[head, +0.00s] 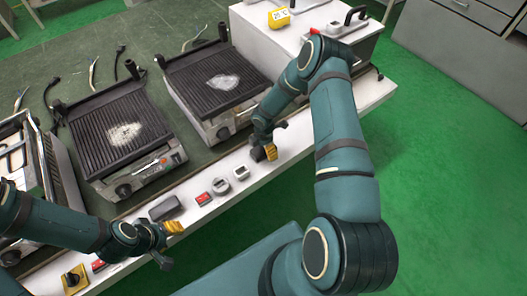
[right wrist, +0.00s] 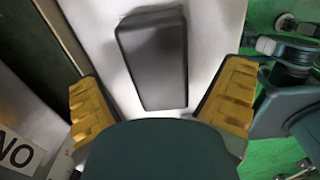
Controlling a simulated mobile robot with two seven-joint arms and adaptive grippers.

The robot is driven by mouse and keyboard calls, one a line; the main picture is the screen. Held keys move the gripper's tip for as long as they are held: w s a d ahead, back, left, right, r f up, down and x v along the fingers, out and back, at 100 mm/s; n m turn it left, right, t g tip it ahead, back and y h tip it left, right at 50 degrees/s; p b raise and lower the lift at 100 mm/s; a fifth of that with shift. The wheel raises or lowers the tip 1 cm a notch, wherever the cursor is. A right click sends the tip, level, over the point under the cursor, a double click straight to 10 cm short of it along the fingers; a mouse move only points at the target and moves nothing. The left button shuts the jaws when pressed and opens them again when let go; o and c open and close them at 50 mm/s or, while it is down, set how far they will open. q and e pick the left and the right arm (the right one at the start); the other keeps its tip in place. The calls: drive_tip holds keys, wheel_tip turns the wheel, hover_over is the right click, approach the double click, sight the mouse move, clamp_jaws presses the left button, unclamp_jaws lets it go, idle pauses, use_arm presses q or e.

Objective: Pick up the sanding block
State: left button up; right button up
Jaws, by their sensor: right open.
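The sanding block looks to be the dark grey block (head: 165,207) with rounded corners, lying flat on the white front strip of the table. In the right wrist view a dark grey block (right wrist: 152,58) shows between the two yellow finger pads, apart from both. My right gripper (head: 272,143) is open and empty, above the strip and right of the block in the head view; its spread fingers (right wrist: 161,103) also show in the right wrist view. My left gripper (head: 170,244) has its fingers apart and is empty, close to the block on its floor side.
A red switch (head: 203,198), a round grey part (head: 220,187) and a grey square part (head: 241,172) lie on the strip right of the block. Two ribbed black grills (head: 105,112) (head: 193,77) stand behind. A white raised box (head: 262,38) stands at the back.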

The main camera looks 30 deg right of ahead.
drive_tip(key=shift+f, duration=0.95)
drive_tip(key=c, duration=1.3)
drive_tip(key=shift+c, duration=0.2)
wheel_tip(320, 180, up, 10)
drive_tip(key=shift+r+p, duration=0.1)
drive_tip(key=shift+p, duration=0.7)
